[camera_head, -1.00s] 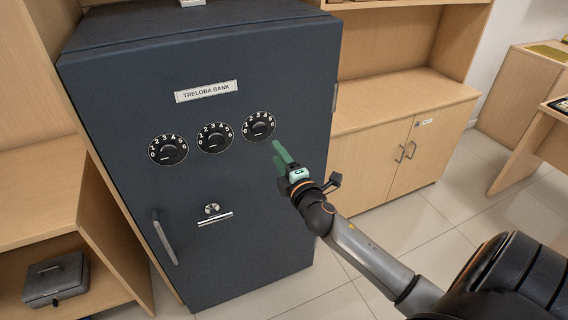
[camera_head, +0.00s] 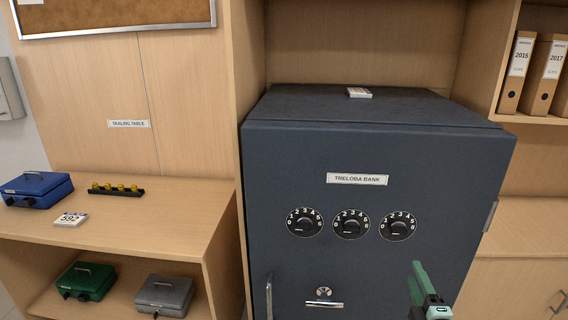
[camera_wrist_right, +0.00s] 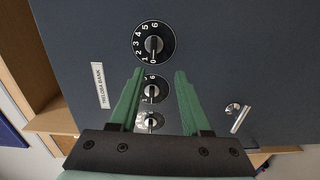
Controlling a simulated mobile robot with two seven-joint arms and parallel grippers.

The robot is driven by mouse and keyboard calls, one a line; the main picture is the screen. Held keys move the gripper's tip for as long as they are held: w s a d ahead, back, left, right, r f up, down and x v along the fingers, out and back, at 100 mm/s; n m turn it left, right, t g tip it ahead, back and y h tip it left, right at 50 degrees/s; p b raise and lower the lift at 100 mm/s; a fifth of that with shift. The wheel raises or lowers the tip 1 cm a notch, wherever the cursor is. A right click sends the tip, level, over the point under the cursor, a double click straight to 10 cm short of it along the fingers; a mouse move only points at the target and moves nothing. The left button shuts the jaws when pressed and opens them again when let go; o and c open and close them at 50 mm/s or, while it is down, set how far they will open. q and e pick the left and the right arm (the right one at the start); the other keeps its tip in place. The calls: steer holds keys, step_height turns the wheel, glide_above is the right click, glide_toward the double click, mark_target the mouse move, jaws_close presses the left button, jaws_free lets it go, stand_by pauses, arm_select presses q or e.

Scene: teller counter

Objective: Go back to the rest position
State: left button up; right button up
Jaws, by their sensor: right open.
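My right gripper (camera_head: 420,285) shows at the lower right of the head view, with green fingers, in front of the dark safe (camera_head: 300,160). In the right wrist view its two fingers (camera_wrist_right: 158,95) are apart with nothing between them. Behind them are the safe's three dials; the nearest in that view (camera_wrist_right: 154,43) is not touched. The dials also show in the head view: left (camera_head: 304,222), middle (camera_head: 351,223) and right (camera_head: 397,225). The safe door appears closed, with a handle (camera_head: 269,298) at its lower left. My left gripper is not in view.
A sealing table (camera_head: 150,205) at the left holds a blue cash box (camera_head: 36,188), a number card (camera_head: 70,219) and a dark rack with yellow pieces (camera_head: 117,190). Green (camera_head: 86,281) and grey (camera_head: 164,294) boxes are on the shelf below. Binders (camera_head: 530,75) stand at right.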

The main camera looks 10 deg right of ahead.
steer(key=s+a+f+m+g+y, duration=0.3)
steer(key=s+a+f+m, duration=0.3)
steer(key=s+a+f, duration=0.3)
steer(key=s+a+f+m+g+y+p, duration=0.1)
steer(key=s+a+f+m+g+y, duration=0.2)
steer(key=s+a+f, duration=0.7)
step_height(320, 180, down, 5)
steer(key=s+m+g, duration=0.2)
steer(key=m, duration=0.2)
steer(key=shift+s, duration=0.3)
steer(key=shift+r, duration=0.1)
